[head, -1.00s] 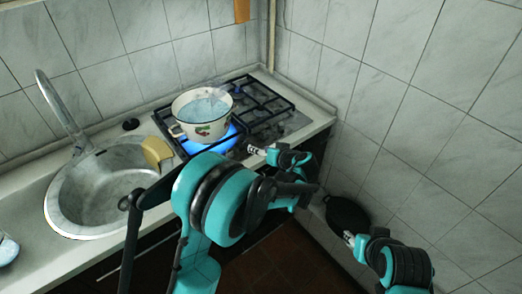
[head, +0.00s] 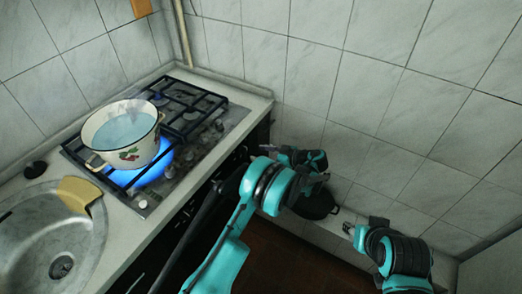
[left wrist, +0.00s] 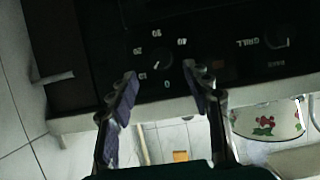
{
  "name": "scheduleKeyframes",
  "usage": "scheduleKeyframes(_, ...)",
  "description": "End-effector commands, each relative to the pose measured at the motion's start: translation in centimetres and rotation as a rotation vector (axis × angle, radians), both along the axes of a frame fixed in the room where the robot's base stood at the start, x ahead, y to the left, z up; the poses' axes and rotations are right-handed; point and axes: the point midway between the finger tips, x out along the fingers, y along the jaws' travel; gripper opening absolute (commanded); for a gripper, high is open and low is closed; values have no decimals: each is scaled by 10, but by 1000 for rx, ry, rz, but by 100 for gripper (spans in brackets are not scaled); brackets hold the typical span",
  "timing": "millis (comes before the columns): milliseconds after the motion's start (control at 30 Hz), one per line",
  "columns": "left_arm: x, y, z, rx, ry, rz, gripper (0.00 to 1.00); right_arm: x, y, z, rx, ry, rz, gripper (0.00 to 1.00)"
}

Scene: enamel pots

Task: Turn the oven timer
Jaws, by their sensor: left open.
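The oven timer dial (left wrist: 162,61) shows on the black panel in the left wrist view, upside down, with minute numbers around a dark knob. My left gripper (left wrist: 165,84) is open, its two fingers pointing at the panel on either side of the dial. The fingers look apart from the knob, though the exact gap is hard to judge. In the head view my left gripper (head: 267,148) is small, beside the dark oven front. The dial is not visible there. My right gripper (head: 348,229) is at lower right, away from the oven, too small to read.
A cream pot (head: 122,132) of water stands over a blue flame on the gas hob (head: 205,130). A second knob (left wrist: 282,40) marked GRILL is beside the timer. A dark pan (head: 314,205) sits low by the wall.

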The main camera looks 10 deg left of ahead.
Motion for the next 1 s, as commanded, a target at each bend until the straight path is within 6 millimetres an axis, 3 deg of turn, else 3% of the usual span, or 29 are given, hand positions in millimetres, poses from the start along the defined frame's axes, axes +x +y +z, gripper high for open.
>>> scheduleKeyframes(433,20,57,-26,0,-1,1,50,0,0,-24,0,0,0,40)
scheduleKeyframes(833,24,65,-28,0,0,-1,50,0,0,-26,0,0,0,40)
scheduleKeyframes(1000,24,65,-28,0,0,-1,5,0,0,-26,0,0,0,40)
